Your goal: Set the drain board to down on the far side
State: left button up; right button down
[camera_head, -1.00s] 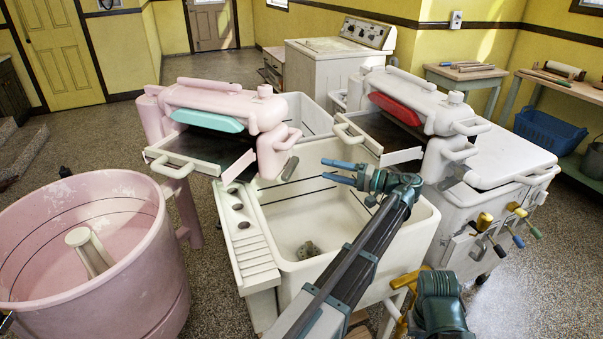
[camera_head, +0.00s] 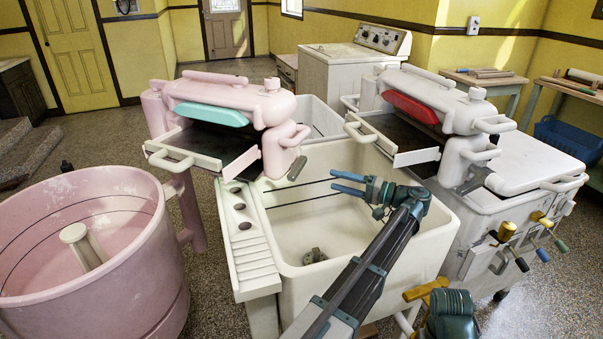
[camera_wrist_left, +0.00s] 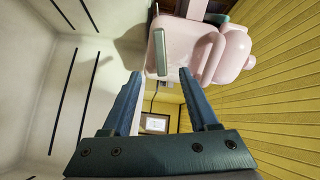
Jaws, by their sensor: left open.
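A pink wringer (camera_head: 228,92) with a teal strip stands behind the sink's left side; it also shows in the left wrist view (camera_wrist_left: 200,50). Its dark drain board (camera_head: 205,145) has a pale lip and a loop handle (camera_head: 168,158) at the left. A white wringer (camera_head: 430,92) with a red strip has a similar dark board (camera_head: 395,128) and handle. I cannot tell which board is meant or its exact tilt. My left gripper (camera_head: 340,183) is open and empty over the white sink (camera_head: 330,225). In the left wrist view its fingers (camera_wrist_left: 160,90) are apart below the pink wringer.
A pink tub (camera_head: 85,235) fills the left. A ribbed white ledge (camera_head: 248,235) lines the sink's left edge, and a small grey lump (camera_head: 314,256) lies inside. Handled levers (camera_head: 525,235) stick out at the right. A blue basket (camera_head: 560,138) is at far right.

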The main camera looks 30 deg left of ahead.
aim_at(300, 171)
pick_arm(q)
jog(key=a, duration=0.8)
jog(key=s+a, duration=0.1)
jog(key=a, duration=0.3)
jog(key=shift+a, duration=0.25)
grip_shut()
dwell(0.9)
